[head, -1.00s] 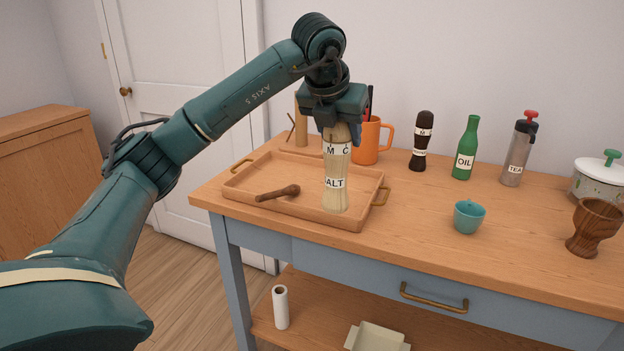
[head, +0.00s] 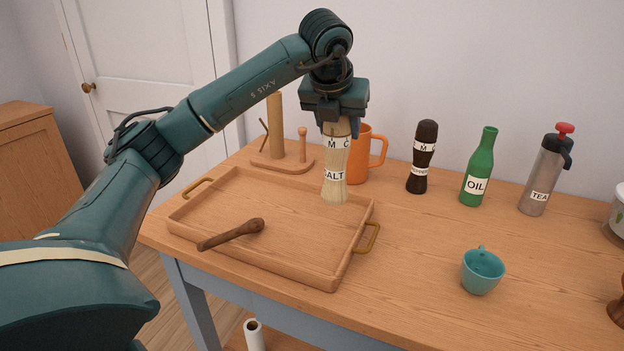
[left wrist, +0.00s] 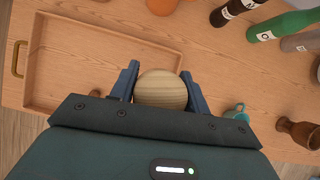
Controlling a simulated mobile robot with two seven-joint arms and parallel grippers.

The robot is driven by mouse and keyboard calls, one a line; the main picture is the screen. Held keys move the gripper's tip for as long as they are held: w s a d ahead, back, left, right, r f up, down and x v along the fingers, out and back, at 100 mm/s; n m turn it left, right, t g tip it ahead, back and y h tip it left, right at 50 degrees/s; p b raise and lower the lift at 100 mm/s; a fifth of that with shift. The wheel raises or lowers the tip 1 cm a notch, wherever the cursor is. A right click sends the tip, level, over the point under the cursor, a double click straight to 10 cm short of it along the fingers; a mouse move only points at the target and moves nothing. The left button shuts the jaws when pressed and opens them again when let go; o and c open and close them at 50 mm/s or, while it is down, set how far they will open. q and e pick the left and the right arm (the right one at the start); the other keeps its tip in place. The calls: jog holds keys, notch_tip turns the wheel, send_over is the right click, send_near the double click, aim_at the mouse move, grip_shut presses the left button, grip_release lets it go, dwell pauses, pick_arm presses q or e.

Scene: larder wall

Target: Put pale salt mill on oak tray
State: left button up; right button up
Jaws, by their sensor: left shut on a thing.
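The pale salt mill (head: 335,180) is upright, its label reading SALT in the head view. My left gripper (head: 336,122) is shut on its top from above. In the head view the mill's foot overlaps the far right part of the oak tray (head: 262,262); whether it touches the tray floor I cannot tell. In the left wrist view the mill's round top (left wrist: 160,90) sits between the two fingers, and the tray rim (left wrist: 140,38) shows to the left and beyond. My right gripper is in neither view.
A dark wooden spoon-like tool (head: 232,234) lies on the tray. An orange mug (head: 360,160) stands close behind the mill. A dark mill (head: 420,160), green oil bottle (head: 478,170) and tea flask (head: 543,175) stand right. A teal cup (head: 482,272) is at the front.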

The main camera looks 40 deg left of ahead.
aim_at(337, 158)
pick_arm(q)
notch_tip(337, 158, down, 7)
jog(key=shift+r, duration=0.1)
jog(key=o, duration=1.5)
jog(key=v, duration=1.2)
